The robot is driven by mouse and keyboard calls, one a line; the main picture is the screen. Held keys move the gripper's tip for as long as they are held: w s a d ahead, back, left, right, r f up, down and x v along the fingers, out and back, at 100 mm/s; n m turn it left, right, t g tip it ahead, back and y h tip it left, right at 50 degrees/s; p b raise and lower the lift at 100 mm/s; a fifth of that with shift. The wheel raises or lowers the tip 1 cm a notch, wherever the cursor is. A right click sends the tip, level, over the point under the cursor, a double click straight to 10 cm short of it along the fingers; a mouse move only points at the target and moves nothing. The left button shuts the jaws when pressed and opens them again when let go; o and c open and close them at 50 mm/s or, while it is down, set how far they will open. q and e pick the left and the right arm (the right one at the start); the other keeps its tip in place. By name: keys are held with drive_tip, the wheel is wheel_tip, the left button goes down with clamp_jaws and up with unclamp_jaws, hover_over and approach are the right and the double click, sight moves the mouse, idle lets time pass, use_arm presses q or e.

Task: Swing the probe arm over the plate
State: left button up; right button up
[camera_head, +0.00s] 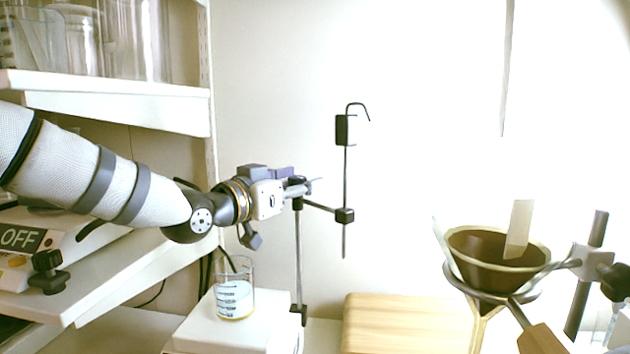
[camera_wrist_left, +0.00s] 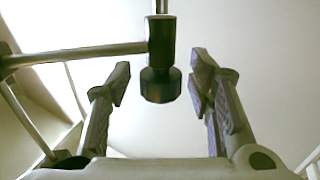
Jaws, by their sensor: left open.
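The probe arm (camera_head: 322,207) is a thin dark bar reaching right from an upright stand rod (camera_head: 298,255). A black clamp at its end carries a vertical probe rod (camera_head: 345,180) with a hooked top. The plate (camera_head: 240,335) is a white box at lower left of the stand, with a beaker (camera_head: 235,297) of pale liquid on it. The probe hangs right of the plate, not over it. My left gripper (camera_head: 308,187) is near the top of the stand. In the left wrist view, its open fingers (camera_wrist_left: 160,85) are on either side of the clamp (camera_wrist_left: 161,45); contact is unclear.
White shelves (camera_head: 110,103) with clear containers stand at left. A device with an OFF display (camera_head: 22,238) sits on the lower shelf. A wooden block (camera_head: 400,325) lies right of the stand. A brown-lined funnel (camera_head: 490,260) in a holder stands further right.

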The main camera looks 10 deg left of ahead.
use_arm(q)
drive_tip(key=shift+w, duration=0.2)
drive_tip(key=shift+r, duration=0.1)
drive_tip(key=shift+s, duration=0.15)
clamp_jaws()
